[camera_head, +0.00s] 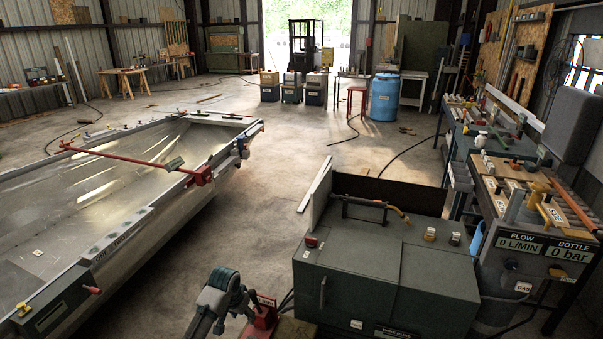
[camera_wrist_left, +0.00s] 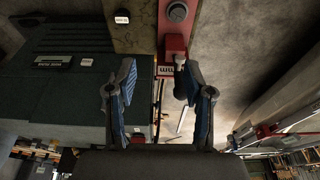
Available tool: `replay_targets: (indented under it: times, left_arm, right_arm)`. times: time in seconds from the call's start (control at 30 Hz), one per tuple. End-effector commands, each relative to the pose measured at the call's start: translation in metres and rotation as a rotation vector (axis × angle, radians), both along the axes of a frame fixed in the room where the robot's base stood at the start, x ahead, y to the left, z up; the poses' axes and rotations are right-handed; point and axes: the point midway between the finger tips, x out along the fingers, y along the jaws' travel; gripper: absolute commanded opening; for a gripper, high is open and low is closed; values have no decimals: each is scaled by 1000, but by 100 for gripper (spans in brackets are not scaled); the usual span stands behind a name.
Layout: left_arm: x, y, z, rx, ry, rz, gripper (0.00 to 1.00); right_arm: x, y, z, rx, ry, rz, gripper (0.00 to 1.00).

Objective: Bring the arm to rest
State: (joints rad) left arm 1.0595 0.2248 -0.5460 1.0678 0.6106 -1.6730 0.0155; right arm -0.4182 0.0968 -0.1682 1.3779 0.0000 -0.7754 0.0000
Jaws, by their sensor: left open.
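My left gripper (camera_head: 226,288) shows at the bottom of the head view, left of the front of a dark green cabinet (camera_head: 425,272). It is just left of a small red holder (camera_head: 265,312), with a narrow gap between them in that view. In the left wrist view my left gripper (camera_wrist_left: 159,75) has its two blue-padded fingers spread, with nothing clasped between them. The red holder (camera_wrist_left: 174,45), with a round black knob, shows beyond the fingertips, nearer the right finger. Whether a finger touches it I cannot tell. My right gripper is out of view.
A metal boat hull (camera_head: 120,185) with a red bar (camera_head: 135,158) across it fills the left. A bench with a flow and bottle readout (camera_head: 545,247) stands at right. A blue barrel (camera_head: 384,97) is farther back. Concrete floor (camera_head: 270,190) lies open between hull and cabinet.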

Motion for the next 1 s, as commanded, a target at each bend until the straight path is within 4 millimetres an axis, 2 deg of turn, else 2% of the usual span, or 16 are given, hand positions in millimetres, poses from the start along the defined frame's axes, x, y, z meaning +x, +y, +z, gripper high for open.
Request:
replay_targets:
  times: [0.03, 0.37, 0.57, 0.67, 0.77, 0.87, 0.9, 0.97, 1.0]
  left_arm:
    - [0, 0, 0, 0, 0, 0, 52]
    - [-20, -6, -72, -19, 12, 11, 52]
    - [-47, -9, -135, -33, 21, 25, 52]
    - [-69, -10, -177, -40, 28, 36, 52]
    - [-101, -11, -228, -48, 39, 52, 52]
    - [-151, -10, -289, -53, 49, 74, 52]
    - [-175, -9, -313, -52, 53, 84, 52]
    - [-214, -6, -347, -49, 58, 99, 52]
    - [-241, -4, -367, -45, 61, 108, 52]
  right_arm:
    - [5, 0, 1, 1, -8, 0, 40]
    - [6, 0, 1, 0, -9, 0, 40]
    - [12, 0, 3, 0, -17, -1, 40]
    - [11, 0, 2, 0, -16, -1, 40]
    - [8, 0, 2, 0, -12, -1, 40]
    - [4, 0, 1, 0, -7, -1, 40]
    - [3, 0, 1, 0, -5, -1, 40]
    - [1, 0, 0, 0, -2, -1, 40]
    - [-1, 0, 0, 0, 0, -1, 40]
